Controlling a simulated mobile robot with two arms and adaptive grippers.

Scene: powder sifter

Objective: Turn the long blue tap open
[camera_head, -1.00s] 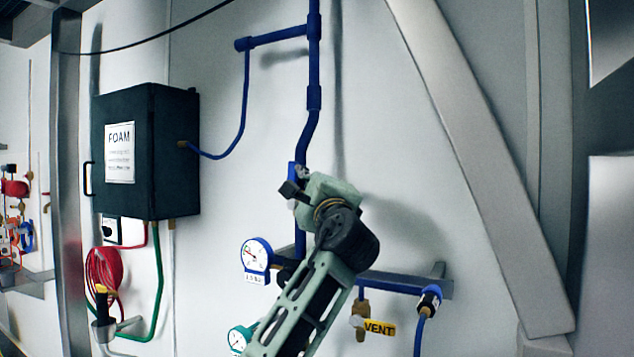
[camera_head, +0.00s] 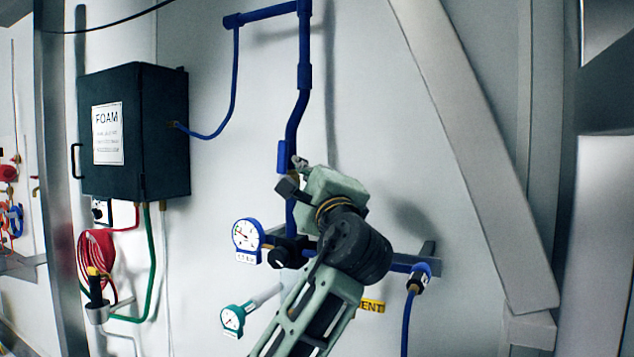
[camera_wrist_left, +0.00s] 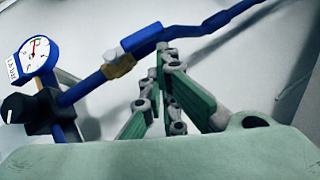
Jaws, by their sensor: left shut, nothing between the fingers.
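The long blue tap handle (camera_head: 283,157) lies along the upright blue pipe (camera_head: 297,115) on the white wall. In the left wrist view, the long blue handle (camera_wrist_left: 143,38) sits over a brass valve body (camera_wrist_left: 119,67) and points along the pipe. My left gripper (camera_head: 295,173) is shut and empty, just right of the handle in the head view. In the left wrist view my left gripper's fingertips (camera_wrist_left: 163,52) meet close beside the handle. I cannot tell whether they touch it. My gripper hides part of the pipe below the handle. My right gripper is not in view.
A round gauge (camera_head: 247,234) and a black knob (camera_head: 288,250) stand low left of my gripper. A teal gauge (camera_head: 232,319) and a yellow VENT tag (camera_head: 371,306) are lower. A dark FOAM box (camera_head: 135,132) hangs left. A slanted grey beam (camera_head: 470,140) stands right.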

